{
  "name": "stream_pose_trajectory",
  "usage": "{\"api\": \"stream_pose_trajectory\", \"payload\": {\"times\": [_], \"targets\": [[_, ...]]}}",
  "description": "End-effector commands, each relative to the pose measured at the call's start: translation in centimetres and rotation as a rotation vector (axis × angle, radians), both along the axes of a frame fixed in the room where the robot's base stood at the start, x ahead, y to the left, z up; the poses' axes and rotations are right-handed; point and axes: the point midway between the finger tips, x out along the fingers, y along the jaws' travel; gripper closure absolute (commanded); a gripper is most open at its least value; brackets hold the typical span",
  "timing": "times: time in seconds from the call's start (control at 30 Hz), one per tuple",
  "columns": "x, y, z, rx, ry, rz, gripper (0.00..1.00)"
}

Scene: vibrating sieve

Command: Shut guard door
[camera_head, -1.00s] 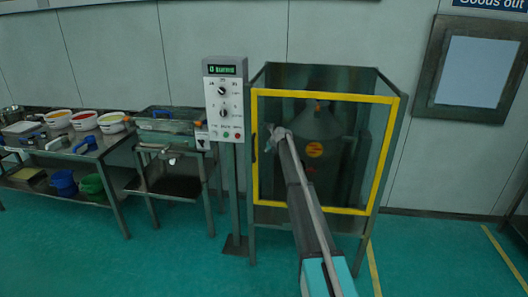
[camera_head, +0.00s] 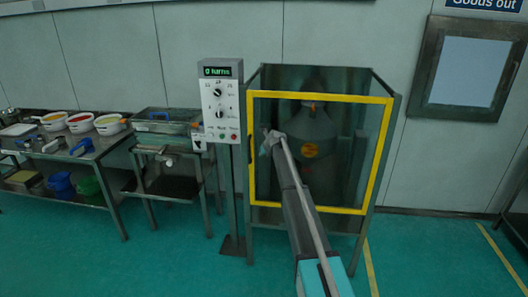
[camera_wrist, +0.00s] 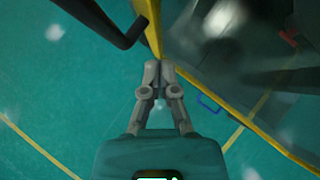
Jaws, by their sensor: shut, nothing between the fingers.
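The guard door (camera_head: 376,165) is a clear panel in a yellow frame on the front of the dark-posted enclosure. In the head view its frame looks about level with the enclosure front; I cannot tell whether it is fully closed. A dark handle (camera_wrist: 104,22) stands off near a yellow frame edge (camera_wrist: 152,28) in the wrist view. My gripper (camera_head: 271,139) is at the door's left part, near that edge. In the wrist view my gripper (camera_wrist: 159,66) is shut and empty, its tips close to the yellow edge; contact is unclear.
A grey machine (camera_head: 312,130) stands inside the enclosure. A steel bench (camera_head: 110,145) with several bowls is farther left. The floor at right is open.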

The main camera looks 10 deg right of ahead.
Motion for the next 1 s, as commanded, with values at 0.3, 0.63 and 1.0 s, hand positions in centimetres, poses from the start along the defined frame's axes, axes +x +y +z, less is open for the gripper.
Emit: {"api": "stream_pose_trajectory", "payload": {"times": [0.3,0.63,1.0], "targets": [[-3.0,0.8,3.2,-0.001,0.001,-0.001,1.00],[-5.5,1.6,5.7,-0.001,0.001,-0.001,1.00],[-6.7,2.0,6.8,-0.001,0.001,-0.002,1.00]]}}
